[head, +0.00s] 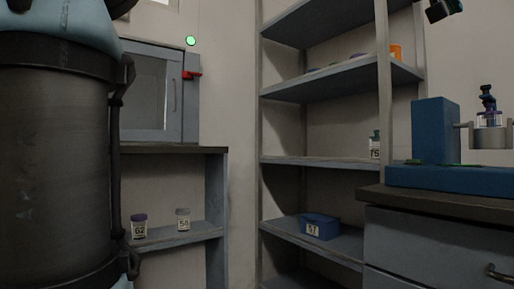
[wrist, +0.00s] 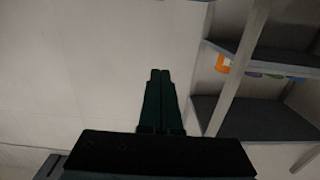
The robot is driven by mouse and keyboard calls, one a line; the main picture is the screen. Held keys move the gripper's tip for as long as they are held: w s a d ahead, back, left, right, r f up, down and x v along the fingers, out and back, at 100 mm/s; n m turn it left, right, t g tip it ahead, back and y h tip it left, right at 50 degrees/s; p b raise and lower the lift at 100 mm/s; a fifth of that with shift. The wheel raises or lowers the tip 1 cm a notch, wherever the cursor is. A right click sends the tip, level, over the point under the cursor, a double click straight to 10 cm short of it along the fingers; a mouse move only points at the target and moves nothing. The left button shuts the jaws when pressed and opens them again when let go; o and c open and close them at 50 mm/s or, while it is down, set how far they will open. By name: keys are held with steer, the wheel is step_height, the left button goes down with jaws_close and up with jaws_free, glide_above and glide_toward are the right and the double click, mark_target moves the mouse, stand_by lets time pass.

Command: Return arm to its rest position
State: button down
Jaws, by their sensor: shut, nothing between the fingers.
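My gripper (wrist: 160,74) shows in the wrist view with its two dark fingers pressed together and nothing between them. It points toward a bare pale wall, with a shelf unit to its right. In the head view a dark piece at the top right edge (head: 442,10) may be part of my gripper, but too little of it shows to tell. The gripper touches nothing that I can see.
A blue sieve shaker (head: 434,130) stands on the dark counter (head: 440,200) at right. The grey shelf unit (head: 310,163) holds a blue box (head: 320,227) and an orange item (head: 395,52). Jars labelled 62 (head: 139,227) and 58 (head: 183,219) stand on a low shelf. A grey cabinet (head: 150,90) is at left.

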steer(key=w+a+f+n+y, duration=0.1)
steer(key=w+a+f+y, duration=0.15)
steer(key=w+f, duration=0.45)
steer(key=w+a+f+n+y, duration=0.1)
steer(key=w+a+f+y, duration=0.15)
steer(key=w+f, duration=0.45)
steer(key=w+a+f+n+g+y+p, duration=0.1)
steer(key=w+a+f+y, duration=0.2)
steer(key=a+f, duration=0.5)
steer(key=w+a+f+n+y, duration=0.15)
steer(key=w+a+f, duration=0.25)
steer(key=f, duration=0.8)
steer(key=s+a+f+n+g+y+p, duration=0.15)
steer(key=a+f+y, duration=0.25)
steer(key=a+f, duration=0.9)
steer(key=s+a+f+n+g+y, duration=0.1)
steer(key=s+a+f+n+g, duration=0.35)
steer(key=s+a+f, duration=0.7)
steer(key=a+r+p, duration=0.1)
steer(key=r+p, duration=1.7)
steer(key=p, duration=0.1)
steer(key=a+r+g+p, duration=0.1)
steer(key=a+r+p, duration=0.1)
steer(key=r+p, duration=1.6)
steer(key=shift+a+r+p, duration=0.15)
steer(key=shift+a+p, duration=0.15)
steer(key=shift+p, duration=0.3)
